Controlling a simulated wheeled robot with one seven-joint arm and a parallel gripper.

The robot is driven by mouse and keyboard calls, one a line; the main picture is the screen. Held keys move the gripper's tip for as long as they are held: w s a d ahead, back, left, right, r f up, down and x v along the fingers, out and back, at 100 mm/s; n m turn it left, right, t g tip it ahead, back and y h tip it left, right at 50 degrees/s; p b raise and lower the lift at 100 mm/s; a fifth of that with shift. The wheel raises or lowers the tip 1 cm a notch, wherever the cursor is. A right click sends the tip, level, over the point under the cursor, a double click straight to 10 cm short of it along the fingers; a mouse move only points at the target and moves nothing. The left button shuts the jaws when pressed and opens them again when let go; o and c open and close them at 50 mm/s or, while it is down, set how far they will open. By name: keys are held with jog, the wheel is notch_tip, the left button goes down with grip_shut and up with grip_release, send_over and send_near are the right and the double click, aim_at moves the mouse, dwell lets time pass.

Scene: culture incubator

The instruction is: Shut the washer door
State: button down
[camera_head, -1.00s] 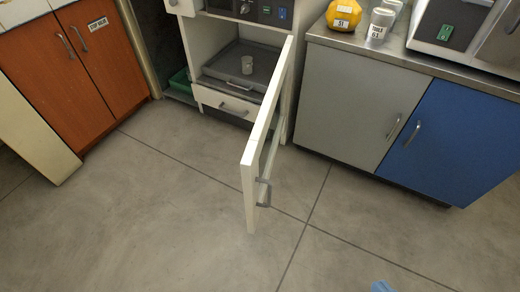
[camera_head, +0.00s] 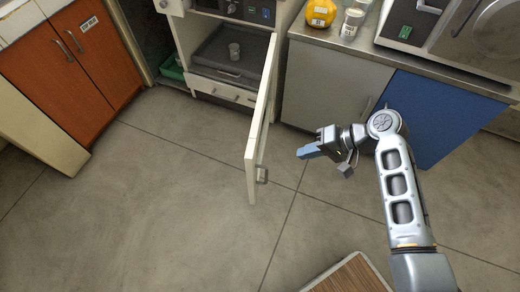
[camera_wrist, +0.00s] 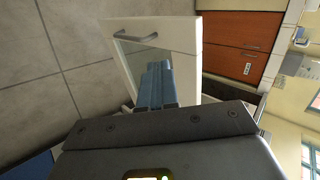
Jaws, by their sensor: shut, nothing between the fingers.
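The washer (camera_head: 185,42) stands at the back centre with its chamber open to view. Its white washer door (camera_head: 257,125) is swung wide out over the floor, hinged at the right side of the washer. The door's grey handle (camera_head: 262,174) is near its free end, on the right face. My gripper (camera_head: 299,153) is shut and empty, to the right of the door, with blue fingers pointing left toward it. In the wrist view the shut fingers (camera_wrist: 157,85) overlap the glass of the door (camera_wrist: 178,32); whether they touch it I cannot tell.
A grey and blue counter cabinet (camera_head: 440,112) stands to the right, close behind my arm. An orange cabinet (camera_head: 75,65) is at the left. Floor left of the door is clear.

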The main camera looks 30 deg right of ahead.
jog(key=w+a+f, duration=0.6)
jog(key=w+a, duration=0.1)
jog(key=a, duration=0.1)
jog(key=shift+w+a+f, duration=0.15)
jog(key=shift+w+a, duration=0.15)
jog(key=shift+a, duration=0.05)
jog(key=shift+a, duration=0.1)
